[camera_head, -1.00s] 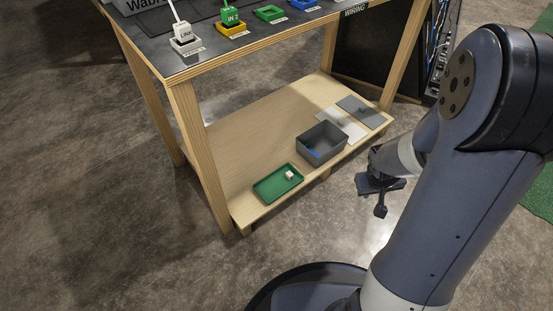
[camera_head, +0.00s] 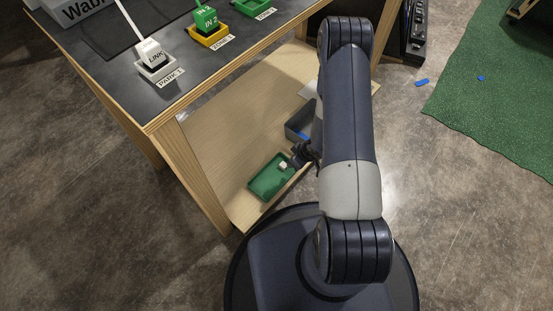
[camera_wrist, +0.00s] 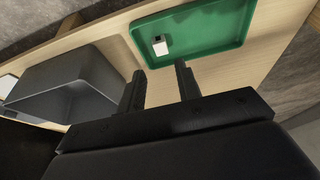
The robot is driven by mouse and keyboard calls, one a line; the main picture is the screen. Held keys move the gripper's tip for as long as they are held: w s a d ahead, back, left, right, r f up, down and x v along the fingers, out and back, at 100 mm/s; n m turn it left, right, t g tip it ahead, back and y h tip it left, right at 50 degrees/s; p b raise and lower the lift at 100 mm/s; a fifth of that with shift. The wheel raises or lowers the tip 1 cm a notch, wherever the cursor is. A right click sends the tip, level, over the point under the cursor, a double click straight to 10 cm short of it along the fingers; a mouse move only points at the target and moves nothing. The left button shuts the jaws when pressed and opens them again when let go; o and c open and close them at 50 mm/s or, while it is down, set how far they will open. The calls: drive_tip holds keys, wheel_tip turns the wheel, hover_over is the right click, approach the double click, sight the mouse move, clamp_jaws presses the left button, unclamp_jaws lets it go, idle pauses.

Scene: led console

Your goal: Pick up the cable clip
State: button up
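A small white block-like piece, which looks like the cable clip (camera_head: 283,166), sits in the green tray (camera_head: 262,187) on the lower shelf. In the wrist view the white clip (camera_wrist: 160,46) has a dark mark and lies near the tray's edge closest to my gripper. The green tray (camera_wrist: 210,35) fills the upper middle there. My gripper (camera_wrist: 160,69) is open, with two dark fingers apart and nothing between them. The fingertips point toward the clip and are apart from it. In the head view my gripper (camera_head: 303,154) is beside the tray's right end, partly hidden by my arm.
A grey bin (camera_head: 297,126) stands on the shelf behind my gripper; it is also at the left in the wrist view (camera_wrist: 68,88). The tabletop (camera_head: 128,95) overhangs the shelf. A wooden leg (camera_head: 190,160) stands left of the tray. Blue pieces (camera_head: 421,83) lie on the floor.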

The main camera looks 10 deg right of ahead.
drive_tip(key=b, duration=0.2)
hover_over(284, 165)
drive_tip(key=s+d, duration=0.2)
drive_tip(key=s, duration=0.1)
wheel_tip(284, 165, down, 5)
drive_tip(key=shift+w+a+r, duration=0.1)
drive_tip(key=shift+w+b+x, duration=0.2)
drive_tip(key=shift+b+x, duration=0.5)
drive_tip(key=shift+x, duration=0.65)
drive_tip(key=shift+w+b+x, duration=0.15)
drive_tip(key=shift+b+x, duration=0.55)
drive_tip(key=shift+x, duration=0.7)
drive_tip(key=shift+a+r, duration=0.15)
drive_tip(key=shift+c, duration=0.4)
clamp_jaws()
